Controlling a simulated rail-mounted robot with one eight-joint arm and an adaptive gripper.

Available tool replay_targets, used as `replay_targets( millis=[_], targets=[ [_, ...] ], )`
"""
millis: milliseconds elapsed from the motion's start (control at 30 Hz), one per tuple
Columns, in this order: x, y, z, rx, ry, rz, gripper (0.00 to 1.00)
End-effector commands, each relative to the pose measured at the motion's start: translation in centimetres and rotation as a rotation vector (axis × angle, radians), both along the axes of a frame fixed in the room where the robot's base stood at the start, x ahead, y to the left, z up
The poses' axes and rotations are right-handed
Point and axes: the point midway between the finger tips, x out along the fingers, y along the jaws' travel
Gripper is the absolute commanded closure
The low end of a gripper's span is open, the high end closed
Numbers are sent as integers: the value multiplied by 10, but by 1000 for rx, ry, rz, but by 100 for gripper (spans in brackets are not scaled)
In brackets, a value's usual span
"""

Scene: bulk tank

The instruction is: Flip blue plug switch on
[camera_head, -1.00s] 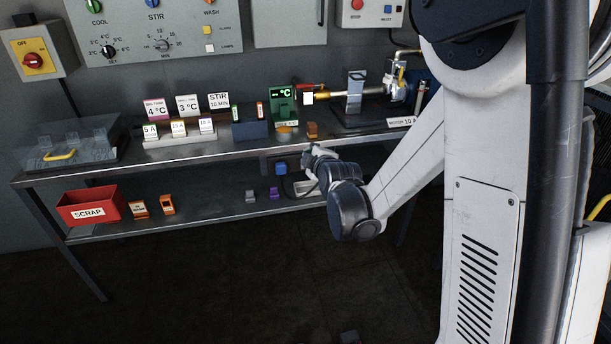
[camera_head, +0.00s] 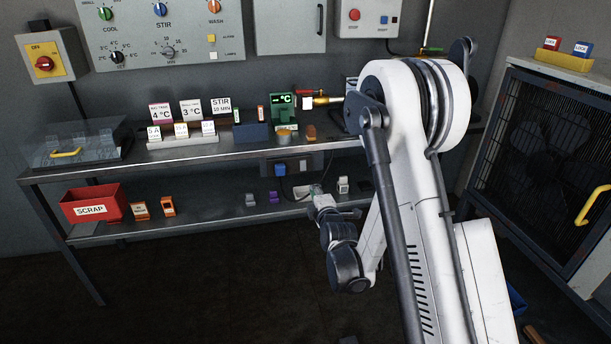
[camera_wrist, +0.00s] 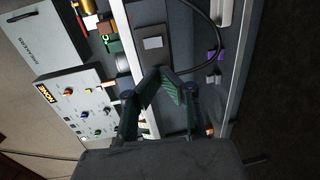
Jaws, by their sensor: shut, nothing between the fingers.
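The blue plug (camera_head: 280,169) sits in a dark socket panel (camera_head: 303,163) on the wall, between the bench top and the lower shelf. Its switch is too small to make out. My gripper (camera_head: 316,190) is below and to the right of the plug in the head view, near the lower shelf's front edge, and apart from the plug. In the wrist view my gripper (camera_wrist: 164,74) is shut and empty, its fingertips meeting over a dark panel with a pale plate (camera_wrist: 152,43). I cannot identify the blue plug in that view.
A black cable (camera_wrist: 215,45) curves beside the fingers in the wrist view. The lower shelf (camera_head: 215,210) holds small grey and purple blocks, a white block (camera_head: 343,185) and a red scrap bin (camera_head: 92,203). The bench top (camera_head: 190,152) lies above. A caged cabinet (camera_head: 540,150) stands right.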

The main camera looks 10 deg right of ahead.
Motion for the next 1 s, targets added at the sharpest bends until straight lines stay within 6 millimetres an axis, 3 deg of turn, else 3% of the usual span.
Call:
replay_targets(
  millis=[267,567,1000],
  targets=[
    [2,0,1,1,1,0,100],
    [24,1,2,1,1,0,100],
    [103,2,-15,2,1,0,100]
  ],
)
